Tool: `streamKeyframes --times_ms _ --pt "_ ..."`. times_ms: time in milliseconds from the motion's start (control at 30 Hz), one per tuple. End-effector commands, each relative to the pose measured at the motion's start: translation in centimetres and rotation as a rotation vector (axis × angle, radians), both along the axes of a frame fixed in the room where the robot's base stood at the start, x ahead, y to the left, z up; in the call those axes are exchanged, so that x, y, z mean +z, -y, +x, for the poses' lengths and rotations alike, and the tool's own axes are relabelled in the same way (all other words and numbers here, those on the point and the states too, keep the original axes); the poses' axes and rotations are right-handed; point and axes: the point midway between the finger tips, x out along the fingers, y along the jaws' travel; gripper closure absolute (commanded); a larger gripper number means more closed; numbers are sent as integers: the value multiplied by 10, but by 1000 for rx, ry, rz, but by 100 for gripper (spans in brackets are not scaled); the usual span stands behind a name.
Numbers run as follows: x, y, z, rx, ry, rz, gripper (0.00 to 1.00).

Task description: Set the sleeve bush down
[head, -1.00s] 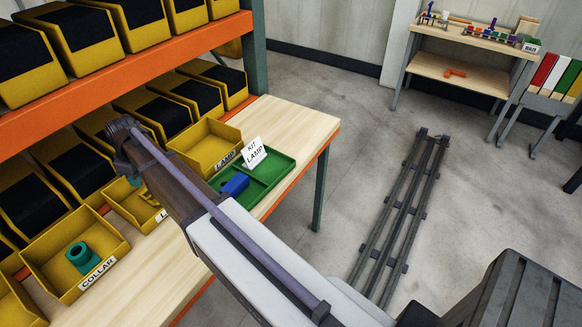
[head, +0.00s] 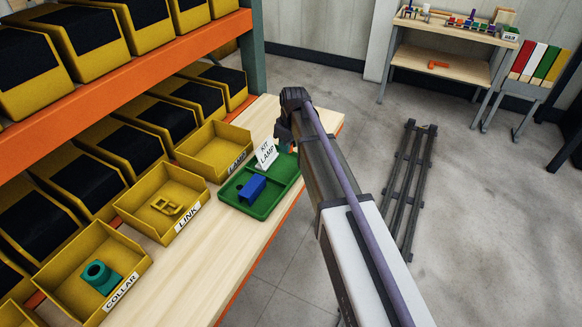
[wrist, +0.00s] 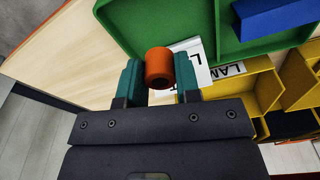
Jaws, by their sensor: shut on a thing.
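An orange, hollow, short cylinder, the sleeve bush (wrist: 159,66), is held between the teal fingers of my gripper (wrist: 158,80) in the wrist view. My gripper (head: 289,147) in the head view is at the far end of the green tray (head: 262,208), beside the KIT LAMP card; my arm hides part of it. A blue block (head: 251,188) lies in the tray and also shows in the wrist view (wrist: 275,18). The bush appears to be above the surface; its exact height over the tray I cannot tell.
The KIT LAMP card (head: 266,153) stands close to my gripper. Yellow bins line the left: LAMP (head: 240,150), LINK (head: 185,218) with a yellow part, and COLLAR (head: 117,292) with a teal part. Bare wooden bench (head: 215,262) lies in front of them.

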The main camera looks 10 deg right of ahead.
Motion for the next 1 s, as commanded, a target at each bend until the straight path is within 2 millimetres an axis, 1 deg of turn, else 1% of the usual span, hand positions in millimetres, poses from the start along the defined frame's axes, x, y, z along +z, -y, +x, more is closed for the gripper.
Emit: streamKeyframes --times_ms 33,133,200,300,367,500,533,567,767,900,933,1000 --pt "-23 0 0 0 0 0 95" --pt "-50 0 0 0 0 0 95" --pt "-58 0 0 0 0 0 95" --pt "-56 0 0 0 0 0 95" --pt "-60 0 0 0 0 0 95" --pt "-90 0 0 0 0 0 95" --pt "-94 0 0 0 0 0 95" --pt "-96 0 0 0 0 0 95" --pt "-90 0 0 0 0 0 95" --pt "-95 0 0 0 0 0 95" --pt "-95 0 0 0 0 0 68" --pt "-93 0 0 0 0 0 62"
